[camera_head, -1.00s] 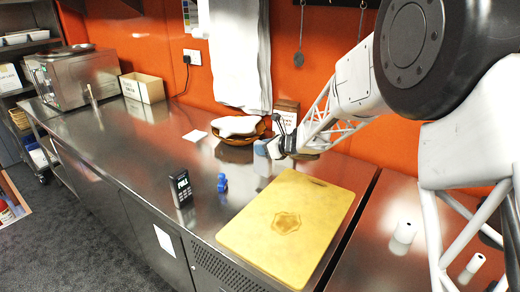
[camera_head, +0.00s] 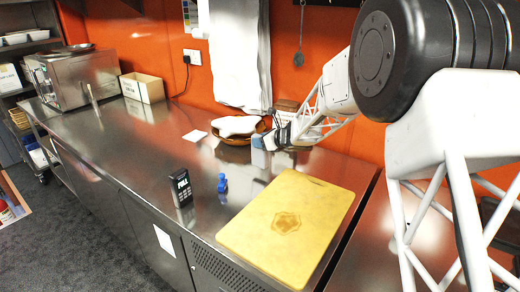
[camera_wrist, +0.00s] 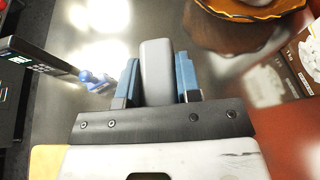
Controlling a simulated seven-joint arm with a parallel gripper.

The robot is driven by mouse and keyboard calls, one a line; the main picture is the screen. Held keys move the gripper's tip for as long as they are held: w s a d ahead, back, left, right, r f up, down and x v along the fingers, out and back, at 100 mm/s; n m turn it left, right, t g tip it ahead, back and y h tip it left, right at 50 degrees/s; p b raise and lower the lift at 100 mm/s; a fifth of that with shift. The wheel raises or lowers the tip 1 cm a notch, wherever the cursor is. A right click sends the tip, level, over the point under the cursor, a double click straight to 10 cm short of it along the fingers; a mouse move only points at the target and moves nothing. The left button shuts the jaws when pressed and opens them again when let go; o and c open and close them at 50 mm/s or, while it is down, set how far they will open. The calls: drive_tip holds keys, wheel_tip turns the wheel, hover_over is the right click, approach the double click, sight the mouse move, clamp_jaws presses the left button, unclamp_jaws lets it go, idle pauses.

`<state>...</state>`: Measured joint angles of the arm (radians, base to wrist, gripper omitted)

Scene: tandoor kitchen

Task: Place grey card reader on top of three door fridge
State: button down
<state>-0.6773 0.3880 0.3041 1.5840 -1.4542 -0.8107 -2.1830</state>
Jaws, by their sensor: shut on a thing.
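My gripper (camera_head: 270,141) is above the back of the steel counter, near the wooden bowl. In the wrist view its two blue fingers (camera_wrist: 158,82) are shut on a smooth grey block with rounded corners, which looks like the grey card reader (camera_wrist: 158,70). Only its upper part shows there; its lower part is hidden by the gripper. The long steel counter with door fronts below looks like the three door fridge (camera_head: 130,140); its top is bare over much of its length.
A black device with white lettering (camera_head: 182,188) stands upright near the front edge, beside a small blue item (camera_head: 222,183). A yellow cutting board (camera_head: 300,200) lies at right. A cardboard box (camera_head: 143,88) and steel oven (camera_head: 75,78) stand far left.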

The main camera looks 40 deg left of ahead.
drive_tip(key=shift+f, duration=1.8)
drive_tip(key=c, duration=0.8)
unclamp_jaws()
drive_tip(key=shift+f, duration=0.1)
drive_tip(key=shift+r, duration=0.2)
drive_tip(key=v, duration=1.2)
drive_tip(key=shift+d, duration=0.1)
